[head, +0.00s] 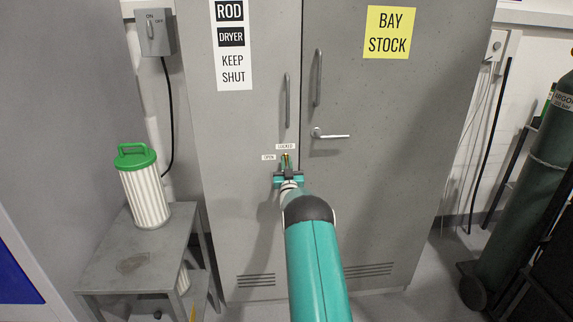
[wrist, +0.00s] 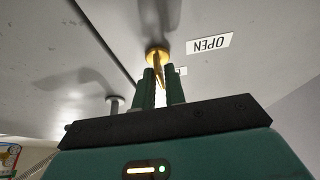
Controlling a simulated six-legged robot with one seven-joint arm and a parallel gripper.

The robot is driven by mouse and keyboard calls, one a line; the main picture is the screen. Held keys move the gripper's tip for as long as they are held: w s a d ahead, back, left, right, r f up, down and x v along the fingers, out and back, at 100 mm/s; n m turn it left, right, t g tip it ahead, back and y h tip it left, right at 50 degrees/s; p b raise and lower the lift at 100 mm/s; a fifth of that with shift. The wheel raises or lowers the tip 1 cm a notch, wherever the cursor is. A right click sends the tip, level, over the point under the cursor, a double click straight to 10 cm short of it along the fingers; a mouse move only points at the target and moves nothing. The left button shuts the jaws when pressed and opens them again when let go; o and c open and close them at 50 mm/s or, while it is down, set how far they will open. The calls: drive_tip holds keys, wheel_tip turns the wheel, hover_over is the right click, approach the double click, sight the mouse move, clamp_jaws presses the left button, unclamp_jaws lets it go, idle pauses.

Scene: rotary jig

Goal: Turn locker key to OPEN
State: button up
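The brass key lock (wrist: 158,54) sits on the grey locker's left door, with a slim gold key part standing out from it. My gripper (wrist: 161,72) is at the lock, its two dark green fingers close together on either side of the key. A narrow bright gap shows between the fingers, and I cannot tell whether they press on the key. In the head view, my gripper (head: 287,164) covers most of the lock. The LOCKED label (head: 286,146) is above it and the OPEN label (head: 268,157) to its left. The OPEN label (wrist: 209,43) appears upside down in the wrist view.
A lever handle (head: 330,135) is on the right door, with vertical pull handles (head: 288,100) higher up. A green-topped filter cartridge (head: 146,195) stands on a grey bench (head: 125,258) at left. The floor before the locker looks clear.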

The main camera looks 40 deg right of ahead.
clamp_jaws()
drive_tip(key=shift+n, duration=0.6)
drive_tip(key=n+y, duration=0.3)
drive_tip(key=n, duration=0.4)
drive_tip(key=n+y, duration=0.3)
drive_tip(key=n, duration=0.4)
drive_tip(key=n+g+y, duration=0.1)
drive_tip(key=n+y, duration=0.1)
drive_tip(key=n, duration=0.5)
drive_tip(key=shift+r+y, duration=0.2)
drive_tip(key=shift+y, duration=0.2)
drive_tip(key=shift+d, duration=0.1)
drive_tip(key=shift+o, duration=2.1)
unclamp_jaws()
